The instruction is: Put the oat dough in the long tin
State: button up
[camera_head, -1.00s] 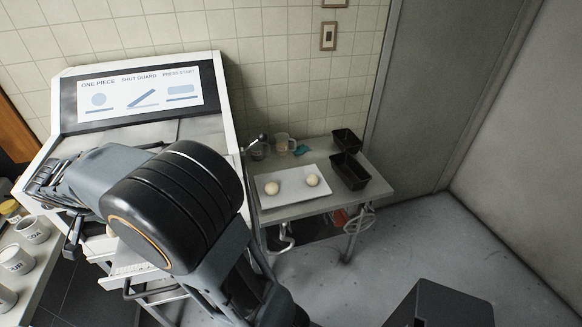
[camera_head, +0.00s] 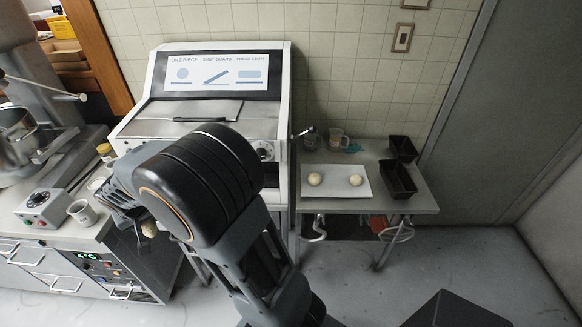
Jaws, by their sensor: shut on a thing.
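My gripper (camera_head: 142,222) hangs at the left of my arm, partly hidden by the arm. It is shut on a small tan lump (camera_head: 149,229), which looks like dough; whether it is the oat dough I cannot tell. Two dark tins stand on the right side table: a front one (camera_head: 398,181), which looks longer, and a shorter one (camera_head: 402,148) behind it. Both are well to the right of my gripper. No dough shows in them from here.
A white tray (camera_head: 335,192) on the side table (camera_head: 420,203) holds two pale dough balls (camera_head: 315,179). Cups and a teal cloth (camera_head: 353,148) lie behind it. A machine (camera_head: 216,110) with a sign stands left of the table. A counter with a mug (camera_head: 82,212) is at left.

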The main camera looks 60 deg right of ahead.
aim_at(394, 184)
jog(key=u, duration=1.35)
jog(key=k, duration=1.55)
jog(key=z, duration=2.4)
